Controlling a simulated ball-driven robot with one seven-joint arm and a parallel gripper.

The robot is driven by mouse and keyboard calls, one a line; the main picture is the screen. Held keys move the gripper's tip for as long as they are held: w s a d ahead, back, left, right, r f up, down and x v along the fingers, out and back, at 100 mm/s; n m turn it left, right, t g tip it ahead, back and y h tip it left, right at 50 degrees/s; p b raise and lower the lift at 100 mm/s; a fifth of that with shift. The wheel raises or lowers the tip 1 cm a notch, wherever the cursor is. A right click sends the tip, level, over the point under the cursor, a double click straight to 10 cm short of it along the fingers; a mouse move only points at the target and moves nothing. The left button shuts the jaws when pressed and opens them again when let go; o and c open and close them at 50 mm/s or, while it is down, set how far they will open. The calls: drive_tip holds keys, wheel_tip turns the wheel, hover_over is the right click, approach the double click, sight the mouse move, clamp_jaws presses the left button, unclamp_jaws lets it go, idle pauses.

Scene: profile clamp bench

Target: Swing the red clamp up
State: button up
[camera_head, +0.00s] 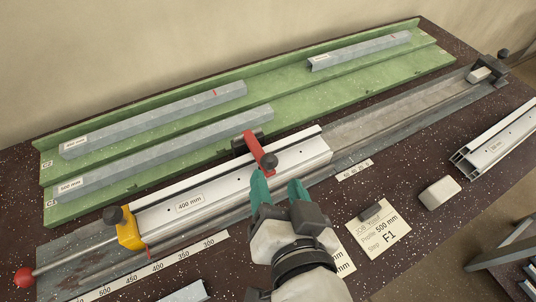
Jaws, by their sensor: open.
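The red clamp (258,153) stands at the back edge of the bed, with its arm reaching forward over the white 400 mm profile (215,191). A dark tip shows at its front end, at the top of the profile. My gripper (278,184) is open, with its two teal fingers just in front of and below the clamp tip, over the profile. I cannot tell whether a finger touches the profile. Nothing shows between the fingers. My wrist hides part of the bed's front edge.
A yellow stop (129,229) with a dark knob sits at the profile's left end. Green shelves (300,95) with grey profiles stand behind. A white block (440,193), a job card (379,232) and another profile (498,141) lie right.

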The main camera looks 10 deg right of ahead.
sight(268, 154)
drive_tip(key=x, duration=0.9)
drive_tip(key=shift+w+f, duration=0.1)
drive_tip(key=shift+w, duration=0.15)
drive_tip(key=shift+c, duration=0.5)
clamp_jaws()
